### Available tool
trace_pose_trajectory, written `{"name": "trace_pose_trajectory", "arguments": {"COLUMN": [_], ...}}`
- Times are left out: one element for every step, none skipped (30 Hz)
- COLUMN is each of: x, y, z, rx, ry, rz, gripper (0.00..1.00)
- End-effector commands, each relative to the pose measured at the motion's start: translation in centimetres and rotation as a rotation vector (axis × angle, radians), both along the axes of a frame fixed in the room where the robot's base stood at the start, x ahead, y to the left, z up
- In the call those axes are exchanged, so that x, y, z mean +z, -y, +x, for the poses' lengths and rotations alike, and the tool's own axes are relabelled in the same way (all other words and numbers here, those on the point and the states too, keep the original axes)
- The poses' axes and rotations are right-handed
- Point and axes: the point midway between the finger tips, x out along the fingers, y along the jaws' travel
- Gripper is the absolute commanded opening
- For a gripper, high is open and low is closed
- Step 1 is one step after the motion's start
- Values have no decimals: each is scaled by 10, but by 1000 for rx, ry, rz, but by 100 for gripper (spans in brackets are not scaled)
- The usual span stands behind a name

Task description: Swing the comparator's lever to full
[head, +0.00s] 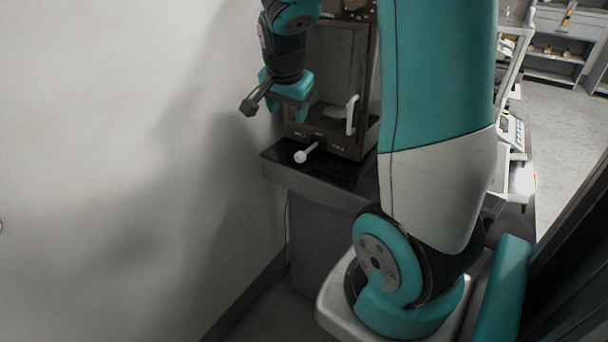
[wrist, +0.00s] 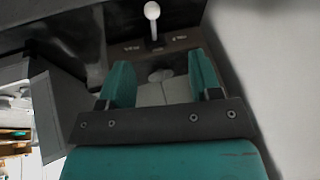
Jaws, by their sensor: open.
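The comparator (head: 365,88) is a brown cabinet with a glazed front and a white door handle (head: 352,114). Its lever (head: 301,156) is a short stalk with a white round knob, sticking out from the lower front panel. Small marks beside the lever are too small to read. In the wrist view the lever (wrist: 152,12) shows at the top, beyond the fingertips. My gripper (head: 296,112) is open and empty, in front of the cabinet's left side, above the lever and apart from it. Its two teal fingers (wrist: 160,68) are spread in the wrist view, with nothing between them.
The comparator stands on a dark table (head: 318,181) close to a pale wall (head: 130,150) on the left. My arm hides part of the table to the right. Shelves with small bottles (head: 548,50) stand far back right, beyond open floor.

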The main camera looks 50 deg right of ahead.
Motion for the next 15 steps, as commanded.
{"name": "trace_pose_trajectory", "arguments": {"x": [-13, -15, -17, -19, -20, -23, -26, -30, -36, -41, -47, -55, -62, -68, -77], "y": [16, 23, 29, 33, 35, 38, 39, 40, 42, 44, 46, 50, 52, 54, 57], "z": [-2, -3, -3, -4, -4, -3, -2, -1, 0, 1, 2, 4, 6, 7, 10], "rx": [-70, -102, -133, -148, -158, -162, -162, -162, -161, -160, -160, -159, -159, -158, -156], "ry": [9, 15, 19, 21, 22, 22, 22, 21, 20, 19, 19, 19, 18, 18, 19], "rz": [-12, -19, -26, -29, -30, -32, -32, -31, -30, -31, -30, -30, -29, -28, -29], "gripper": [58, 58, 58, 58, 58, 58, 58, 58, 58, 58, 58, 58, 58, 58, 58]}}
